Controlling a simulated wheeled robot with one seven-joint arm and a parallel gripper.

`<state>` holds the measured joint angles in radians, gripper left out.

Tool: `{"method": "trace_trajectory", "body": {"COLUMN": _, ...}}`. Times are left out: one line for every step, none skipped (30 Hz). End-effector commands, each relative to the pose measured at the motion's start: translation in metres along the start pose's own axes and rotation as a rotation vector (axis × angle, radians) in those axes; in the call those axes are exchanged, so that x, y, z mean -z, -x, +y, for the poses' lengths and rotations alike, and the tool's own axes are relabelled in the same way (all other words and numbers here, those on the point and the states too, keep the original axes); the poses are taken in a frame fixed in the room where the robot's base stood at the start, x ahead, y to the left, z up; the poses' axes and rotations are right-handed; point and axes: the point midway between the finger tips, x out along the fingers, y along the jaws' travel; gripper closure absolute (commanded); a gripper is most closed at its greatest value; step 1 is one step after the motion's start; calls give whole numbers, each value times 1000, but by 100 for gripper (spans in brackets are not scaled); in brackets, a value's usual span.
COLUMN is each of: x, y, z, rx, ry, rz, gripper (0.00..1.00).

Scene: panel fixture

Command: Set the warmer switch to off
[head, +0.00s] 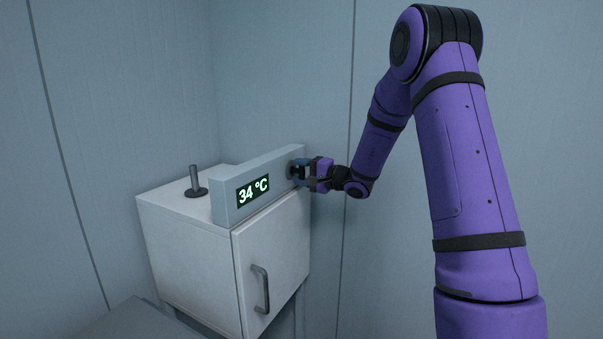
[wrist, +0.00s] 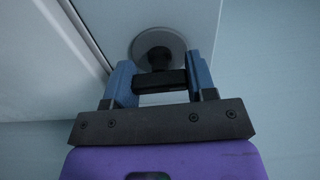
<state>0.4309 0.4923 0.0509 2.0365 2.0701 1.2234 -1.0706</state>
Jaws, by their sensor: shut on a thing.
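The warmer is a white cabinet (head: 180,245) with a grey panel (head: 230,205) along its top front edge. The panel's display (head: 252,190) reads 34 °C. At the panel's right end is the warmer switch, a dark knob (wrist: 155,56) on a round grey disc (wrist: 174,43). My gripper (head: 302,171) is at that end of the panel. In the wrist view its two blue fingers (wrist: 160,82) are shut on the knob's dark bar, one on each side. Any off marking is not visible, so I cannot tell the setting.
A grey upright lever (head: 195,180) on a round dark base stands on the cabinet top, left of the panel. The cabinet door has a dark handle (head: 261,289). A grey surface (head: 125,322) lies at the lower left. Pale walls stand close behind.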

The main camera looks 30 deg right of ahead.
Motion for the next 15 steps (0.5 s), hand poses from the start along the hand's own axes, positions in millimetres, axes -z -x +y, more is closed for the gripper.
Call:
{"method": "trace_trajectory", "body": {"x": 0, "y": 1, "z": 2, "rx": -3, "ry": 0, "rz": 0, "gripper": 73}}
{"method": "trace_trajectory", "body": {"x": 0, "y": 1, "z": 2, "rx": -3, "ry": -1, "rz": 0, "gripper": 73}}
{"method": "trace_trajectory", "body": {"x": 0, "y": 1, "z": 2, "rx": -3, "ry": -1, "rz": 0, "gripper": 73}}
{"method": "trace_trajectory", "body": {"x": 0, "y": 1, "z": 2, "rx": -4, "ry": -1, "rz": 0, "gripper": 73}}
{"method": "trace_trajectory", "body": {"x": 0, "y": 1, "z": 2, "rx": -4, "ry": -1, "rz": 0, "gripper": 73}}
{"method": "trace_trajectory", "body": {"x": 0, "y": 1, "z": 2, "rx": -4, "ry": -1, "rz": 0, "gripper": 73}}
{"method": "trace_trajectory", "body": {"x": 0, "y": 1, "z": 2, "rx": -4, "ry": -1, "rz": 0, "gripper": 47}}
{"method": "trace_trajectory", "body": {"x": 0, "y": 1, "z": 2, "rx": -4, "ry": -1, "rz": 0, "gripper": 40}}
{"method": "trace_trajectory", "body": {"x": 0, "y": 1, "z": 2, "rx": -3, "ry": -1, "rz": 0, "gripper": 31}}
{"method": "trace_trajectory", "body": {"x": 0, "y": 1, "z": 2, "rx": -3, "ry": -1, "rz": 0, "gripper": 24}}
{"method": "trace_trajectory", "body": {"x": 0, "y": 1, "z": 1, "rx": -3, "ry": -1, "rz": 0, "gripper": 23}}
{"method": "trace_trajectory", "body": {"x": 0, "y": 0, "z": 1, "rx": -3, "ry": -1, "rz": 0, "gripper": 23}}
{"method": "trace_trajectory", "body": {"x": 0, "y": 0, "z": 1, "rx": -2, "ry": -1, "rz": 0, "gripper": 23}}
{"method": "trace_trajectory", "body": {"x": 0, "y": 0, "z": 1, "rx": -2, "ry": -1, "rz": 0, "gripper": 23}}
{"method": "trace_trajectory", "body": {"x": 0, "y": 0, "z": 1, "rx": -2, "ry": -1, "rz": 0, "gripper": 23}}
